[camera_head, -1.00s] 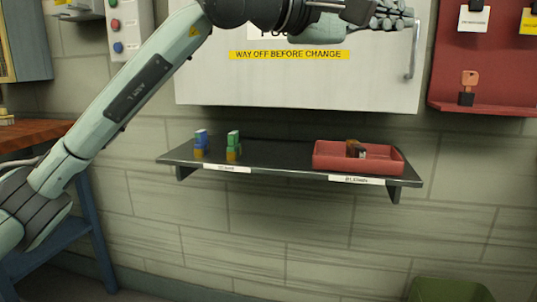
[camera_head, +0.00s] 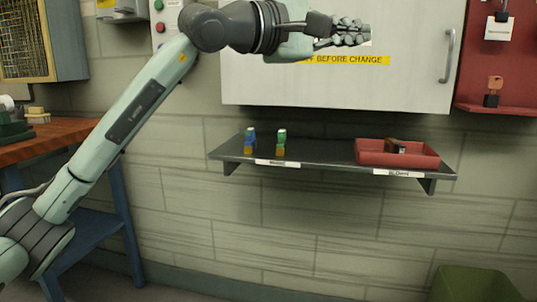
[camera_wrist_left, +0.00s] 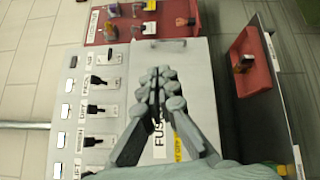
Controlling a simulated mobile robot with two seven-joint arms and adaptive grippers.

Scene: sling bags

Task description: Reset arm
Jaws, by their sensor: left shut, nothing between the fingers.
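My left arm comes in from the left in the head view, and its gripper (camera_head: 348,32) is in front of the white cabinet door (camera_head: 300,85). The gripper's fingers are shut and hold nothing. The left wrist view also shows the closed fingers (camera_wrist_left: 160,85) in front of the cabinet front with its row of labelled switches or locks. My right gripper is in neither view.
A dark wall shelf (camera_head: 330,152) carries a blue item (camera_head: 250,138), a green item (camera_head: 281,140) and a red tray (camera_head: 398,160) with small things in it. A red board (camera_head: 495,105) hangs at right. A wooden bench (camera_head: 50,140) stands at left, a green bin (camera_head: 470,285) lower right.

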